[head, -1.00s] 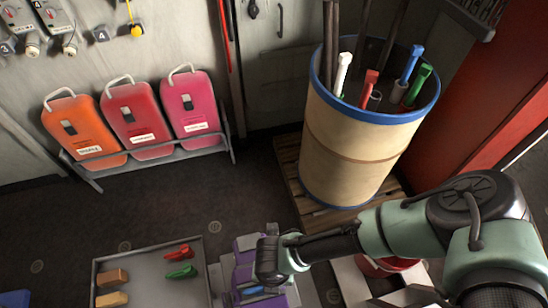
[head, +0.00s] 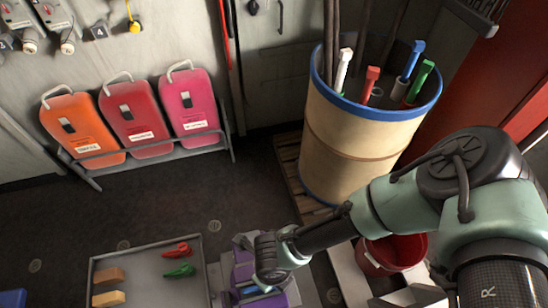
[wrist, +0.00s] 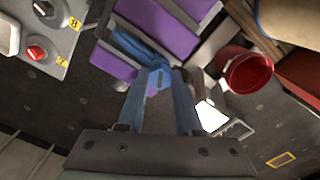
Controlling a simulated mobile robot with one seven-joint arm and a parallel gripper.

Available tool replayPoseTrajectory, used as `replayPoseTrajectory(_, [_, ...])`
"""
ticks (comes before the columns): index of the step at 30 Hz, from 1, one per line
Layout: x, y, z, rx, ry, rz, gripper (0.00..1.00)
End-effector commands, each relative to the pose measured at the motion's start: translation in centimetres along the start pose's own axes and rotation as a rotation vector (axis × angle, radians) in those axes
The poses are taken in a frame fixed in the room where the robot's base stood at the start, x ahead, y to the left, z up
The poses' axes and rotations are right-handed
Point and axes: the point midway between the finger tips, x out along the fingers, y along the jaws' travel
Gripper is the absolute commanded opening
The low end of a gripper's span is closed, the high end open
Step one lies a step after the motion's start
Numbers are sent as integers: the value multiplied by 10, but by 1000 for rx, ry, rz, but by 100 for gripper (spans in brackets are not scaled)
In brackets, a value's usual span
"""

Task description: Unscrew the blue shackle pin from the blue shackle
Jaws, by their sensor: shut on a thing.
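The blue shackle (wrist: 140,48) sits against a purple fixture (wrist: 182,28) in the wrist view. A blue pin (wrist: 154,88) shows at its near side, between the fingertips. My gripper (wrist: 160,78) reaches to it with both fingers and is shut on the pin; the exact contact is hard to make out. In the head view my gripper (head: 266,282) is over the purple fixture (head: 243,272), at the bottom centre. A bit of blue (head: 250,291) shows there beside it. My wrist hides most of the shackle, and the pin's thread is not visible.
A grey tray (head: 140,265) left of the fixture holds a red piece (head: 177,250), a green piece (head: 180,271) and two tan blocks. A red bucket (head: 376,262) stands to the right. A large drum (head: 350,150) with rods stands behind my arm.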

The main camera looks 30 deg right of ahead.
Motion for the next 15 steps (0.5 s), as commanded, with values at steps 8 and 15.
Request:
replayPoseTrajectory(8, [0,0,0,-77,1,1,0])
replayPoseTrajectory(15, [2,0,0,-167,0,0,0])
